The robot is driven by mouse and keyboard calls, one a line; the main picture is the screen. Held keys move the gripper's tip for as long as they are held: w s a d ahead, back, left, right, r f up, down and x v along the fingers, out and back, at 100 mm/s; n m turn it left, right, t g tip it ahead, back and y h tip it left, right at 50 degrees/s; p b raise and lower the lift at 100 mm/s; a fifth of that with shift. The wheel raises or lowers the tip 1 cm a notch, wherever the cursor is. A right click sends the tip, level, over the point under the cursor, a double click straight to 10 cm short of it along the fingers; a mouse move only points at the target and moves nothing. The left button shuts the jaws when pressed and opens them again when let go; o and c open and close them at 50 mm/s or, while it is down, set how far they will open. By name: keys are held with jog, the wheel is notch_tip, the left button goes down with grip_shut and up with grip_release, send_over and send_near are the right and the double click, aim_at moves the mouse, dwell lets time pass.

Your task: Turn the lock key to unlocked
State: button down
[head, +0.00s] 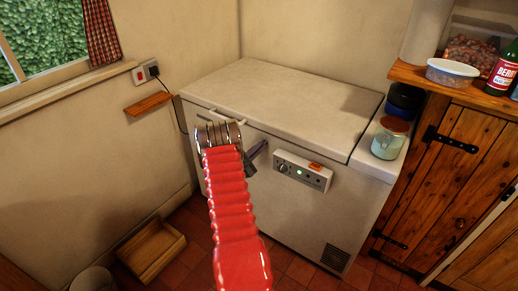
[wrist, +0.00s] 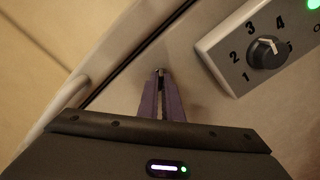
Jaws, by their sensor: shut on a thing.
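A white chest freezer (head: 225,153) stands against the wall, its lid closed. My arm reaches to its front in the head view. My gripper (head: 254,156) is at the front face, left of the control panel (head: 302,171). In the wrist view my gripper (wrist: 160,82) has its two purple fingers shut on a small metal lock key (wrist: 160,71) just below the lid seam. The fingers hide most of the key, so I cannot tell which way it is turned. In the head view my gripper hides the key.
The panel's numbered dial (wrist: 267,52) is right of my fingers. The lid handle (wrist: 66,98) is on the left. A jar (head: 390,138) stands on the freezer's right end. A wooden crate (head: 151,250) lies on the floor at left.

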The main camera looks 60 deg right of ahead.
jog(key=shift+f+n, duration=0.15)
jog(key=shift+n, duration=4.85)
jog(key=c, duration=1.9)
grip_release()
jog(key=shift+c, duration=0.2)
jog(key=w+a, duration=0.2)
jog(key=a, duration=1.1)
jog(key=shift+a, duration=0.35)
